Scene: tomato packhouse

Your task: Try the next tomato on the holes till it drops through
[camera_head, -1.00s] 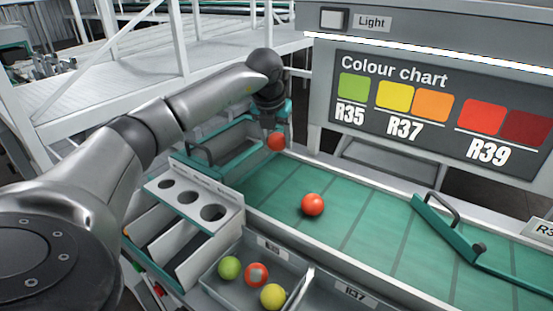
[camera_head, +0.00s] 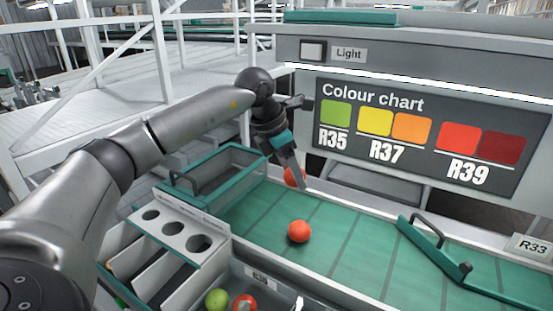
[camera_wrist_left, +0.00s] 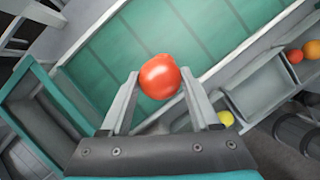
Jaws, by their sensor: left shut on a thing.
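My left gripper (camera_head: 296,178) is shut on a red tomato (camera_head: 293,175), held above the far edge of the green belt. The left wrist view shows this tomato (camera_wrist_left: 159,77) between the two fingertips. A second orange-red tomato (camera_head: 299,231) lies on the green belt (camera_head: 345,225). The sizing plate (camera_head: 178,230) with three round holes, growing from left to right, stands at the lower left, apart from the gripper. Below the plate are slanted chutes. My right gripper is not in view.
A tray (camera_head: 262,281) in front holds a green tomato (camera_head: 216,299) and a red one (camera_head: 245,304). A green-rimmed bin (camera_head: 217,187) stands beside the belt. A green gate with a handle (camera_head: 437,250) crosses the belt at right. The colour chart (camera_head: 424,134) stands behind.

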